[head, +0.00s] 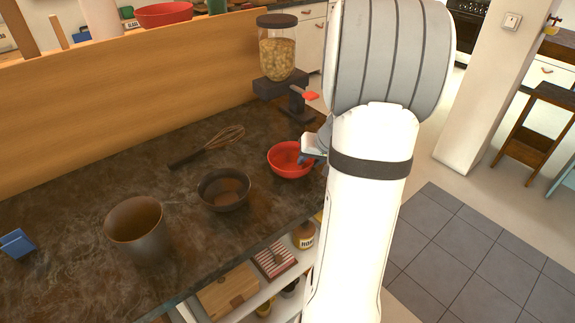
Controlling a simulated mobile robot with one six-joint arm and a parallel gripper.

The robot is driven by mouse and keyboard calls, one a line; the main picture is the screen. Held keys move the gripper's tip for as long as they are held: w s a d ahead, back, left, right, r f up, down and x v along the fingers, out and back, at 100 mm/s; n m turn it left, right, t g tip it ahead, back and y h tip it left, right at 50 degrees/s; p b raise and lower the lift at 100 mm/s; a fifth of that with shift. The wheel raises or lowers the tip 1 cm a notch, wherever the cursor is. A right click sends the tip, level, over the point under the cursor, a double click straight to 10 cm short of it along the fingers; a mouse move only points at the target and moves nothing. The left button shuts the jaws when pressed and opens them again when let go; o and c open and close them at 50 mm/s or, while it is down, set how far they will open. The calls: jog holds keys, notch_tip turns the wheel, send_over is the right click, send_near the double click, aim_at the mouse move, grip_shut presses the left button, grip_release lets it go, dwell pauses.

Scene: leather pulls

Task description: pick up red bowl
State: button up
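A glossy red bowl (284,167) stands upright on the dark stone counter (85,230), near the counter's right end. My gripper (310,156) is at the bowl's right rim, mostly hidden behind my white arm. A grey and a blue part of it show against the rim. I cannot tell whether it touches the bowl or whether its fingers are open or shut. The right side of the bowl is partly covered by the gripper.
A dark bowl (224,198) stands close left of the red bowl. A whisk (212,146), a brown cup (138,235) and a blue item (17,245) are farther left. A dispenser (277,55) stands behind. Another red bowl (163,14) sits on the upper ledge.

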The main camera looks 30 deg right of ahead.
grip_shut()
dwell(0.4)
